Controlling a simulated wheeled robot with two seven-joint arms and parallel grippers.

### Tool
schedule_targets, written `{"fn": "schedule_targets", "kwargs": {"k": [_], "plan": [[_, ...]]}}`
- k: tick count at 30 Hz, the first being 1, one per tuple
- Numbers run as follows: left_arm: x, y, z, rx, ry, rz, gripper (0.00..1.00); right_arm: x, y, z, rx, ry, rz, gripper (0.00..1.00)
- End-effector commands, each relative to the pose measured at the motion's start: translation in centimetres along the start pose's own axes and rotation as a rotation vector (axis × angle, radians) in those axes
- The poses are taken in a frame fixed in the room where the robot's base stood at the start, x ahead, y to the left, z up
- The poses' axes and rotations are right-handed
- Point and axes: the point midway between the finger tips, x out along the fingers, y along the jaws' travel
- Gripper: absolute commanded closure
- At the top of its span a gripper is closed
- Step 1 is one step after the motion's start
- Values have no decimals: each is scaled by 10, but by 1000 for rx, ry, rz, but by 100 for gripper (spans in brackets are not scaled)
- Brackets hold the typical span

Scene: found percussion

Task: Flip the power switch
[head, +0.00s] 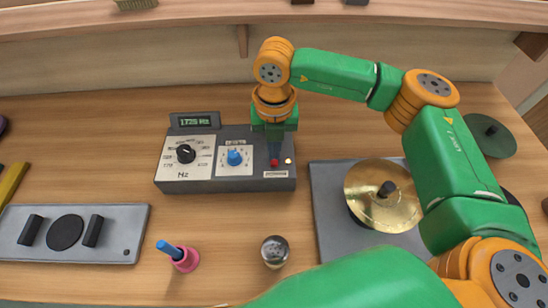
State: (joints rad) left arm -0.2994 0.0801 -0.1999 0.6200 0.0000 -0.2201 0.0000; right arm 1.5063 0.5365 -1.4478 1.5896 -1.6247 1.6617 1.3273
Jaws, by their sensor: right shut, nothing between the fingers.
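A dark grey box with dials (205,186) stands near the middle of the table, with a green-lit display (195,122) reading about 1725 Hz on top. A small red-tipped part, apparently the power switch (274,162), is at the right of its face, beside a small pale light (288,161) and above a white label. My right gripper (274,153) points down at the box, shut and empty, its dark fingertips right at the red part. I cannot tell whether they touch, and the fingers partly hide the switch. My left gripper is not in view.
A brass cymbal (400,208) on a grey plate is at the right, under my right arm. A grey panel (125,222) lies at the left. A pink cup with a blue stick (187,262) and a shiny metal ball (275,249) stand in front of the box.

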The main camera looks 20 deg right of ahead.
Motion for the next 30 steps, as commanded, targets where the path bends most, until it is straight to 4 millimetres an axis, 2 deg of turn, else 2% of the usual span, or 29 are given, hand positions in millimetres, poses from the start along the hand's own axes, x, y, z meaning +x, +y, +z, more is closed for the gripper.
{"fn": "schedule_targets", "kwargs": {"k": [30], "plan": [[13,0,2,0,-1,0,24,14,0,0,0,0,0,100]]}}
